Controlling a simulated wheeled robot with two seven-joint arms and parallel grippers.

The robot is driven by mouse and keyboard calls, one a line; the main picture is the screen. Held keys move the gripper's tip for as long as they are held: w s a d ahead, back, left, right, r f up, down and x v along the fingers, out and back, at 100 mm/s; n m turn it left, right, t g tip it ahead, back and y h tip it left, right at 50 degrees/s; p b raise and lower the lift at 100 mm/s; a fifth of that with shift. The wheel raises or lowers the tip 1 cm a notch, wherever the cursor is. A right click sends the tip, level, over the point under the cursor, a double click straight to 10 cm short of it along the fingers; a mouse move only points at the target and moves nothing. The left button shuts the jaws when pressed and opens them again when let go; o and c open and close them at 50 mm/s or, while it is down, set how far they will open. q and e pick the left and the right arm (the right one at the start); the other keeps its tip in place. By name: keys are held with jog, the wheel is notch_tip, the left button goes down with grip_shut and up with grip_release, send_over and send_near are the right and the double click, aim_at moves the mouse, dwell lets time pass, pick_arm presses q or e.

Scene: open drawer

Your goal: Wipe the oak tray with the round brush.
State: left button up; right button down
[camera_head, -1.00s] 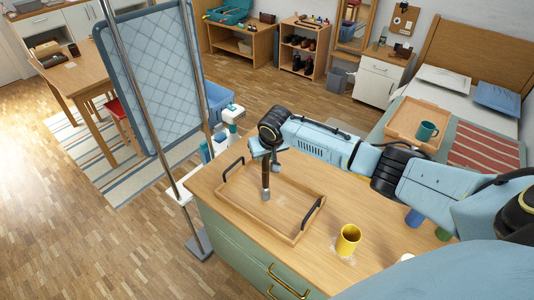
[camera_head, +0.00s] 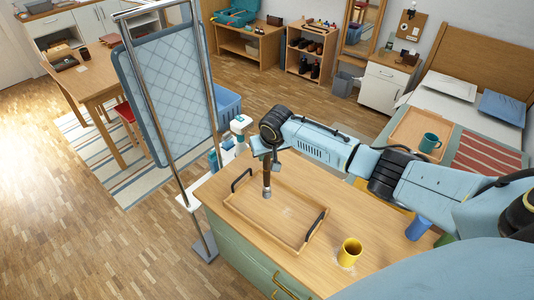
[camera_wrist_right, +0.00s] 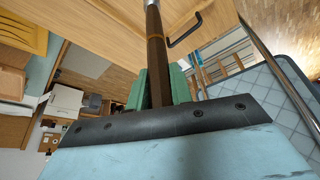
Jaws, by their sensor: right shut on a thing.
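The oak tray (camera_head: 262,225) lies on the wooden counter top, with a black handle at each end and faint pale marks on its floor. My right gripper (camera_head: 267,157) is shut on the round brush (camera_head: 267,182), which hangs upright, its grey head down over the far part of the tray. I cannot tell whether the head touches the tray floor. In the right wrist view, the green fingers (camera_wrist_right: 160,88) clasp the brush's dark handle (camera_wrist_right: 156,60); the bristles are out of sight. My left gripper is not in view.
A yellow mug (camera_head: 349,252) stands on the counter right of the tray, with a blue cup (camera_head: 418,228) farther right. A bed (camera_head: 470,105) with another tray and a teal mug is behind my right arm.

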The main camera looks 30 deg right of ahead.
jog(key=shift+r+p, duration=0.55)
jog(key=shift+r, duration=0.25)
